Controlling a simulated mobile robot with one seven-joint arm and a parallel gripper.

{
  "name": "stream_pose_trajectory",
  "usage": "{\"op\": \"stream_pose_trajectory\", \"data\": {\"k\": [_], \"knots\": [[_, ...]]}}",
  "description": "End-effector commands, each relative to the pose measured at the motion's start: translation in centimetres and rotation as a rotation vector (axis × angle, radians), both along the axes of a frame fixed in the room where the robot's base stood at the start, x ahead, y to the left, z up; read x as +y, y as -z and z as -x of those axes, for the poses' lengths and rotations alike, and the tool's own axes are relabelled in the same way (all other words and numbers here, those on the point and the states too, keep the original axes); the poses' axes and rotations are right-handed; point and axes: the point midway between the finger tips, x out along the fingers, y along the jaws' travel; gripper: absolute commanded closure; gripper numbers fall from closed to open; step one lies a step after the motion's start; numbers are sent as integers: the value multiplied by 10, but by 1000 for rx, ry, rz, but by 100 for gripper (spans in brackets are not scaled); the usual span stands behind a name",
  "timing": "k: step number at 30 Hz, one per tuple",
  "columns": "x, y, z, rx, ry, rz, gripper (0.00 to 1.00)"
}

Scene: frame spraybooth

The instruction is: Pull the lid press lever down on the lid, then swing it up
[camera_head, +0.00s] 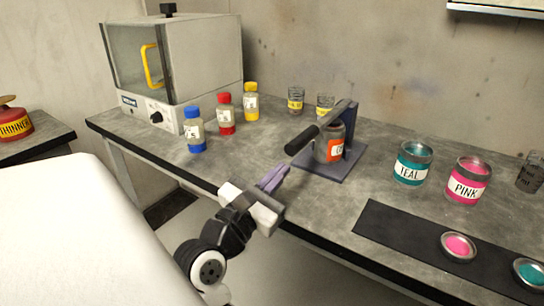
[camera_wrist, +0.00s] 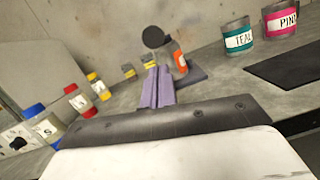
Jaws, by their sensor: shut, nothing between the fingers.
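The lid press stands on the grey bench, with a flat base (camera_head: 324,166) and an upright post at its right. Its dark lever (camera_head: 313,130) slants from the post top down to the left, ending in a round black grip; the grip (camera_wrist: 153,38) shows end-on in the wrist view. A can with an orange label (camera_head: 336,149) stands on the base under the lever. Its lid is mostly hidden by the lever. My gripper (camera_head: 283,171) is shut and empty, in front of the press and left of its base, apart from the lever. Its purple fingers (camera_wrist: 158,72) point toward the press.
Blue-, red- and yellow-capped bottles (camera_head: 226,115) stand left, near a white cabinet (camera_head: 200,60). A teal can (camera_head: 412,163) and a pink can (camera_head: 467,180) stand right. A black mat (camera_head: 400,231) lies front right, with a pink lid (camera_head: 458,246).

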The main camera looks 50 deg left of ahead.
Motion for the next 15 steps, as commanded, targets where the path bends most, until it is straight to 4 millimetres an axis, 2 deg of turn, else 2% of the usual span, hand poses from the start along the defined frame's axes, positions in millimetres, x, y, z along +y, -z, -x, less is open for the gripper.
{"op": "stream_pose_trajectory", "data": {"k": [1,6,15], "knots": [[1,-5,-10,0,4,-1,100],[6,-11,-35,-1,4,1,100],[9,-13,-50,-1,0,1,100]]}}
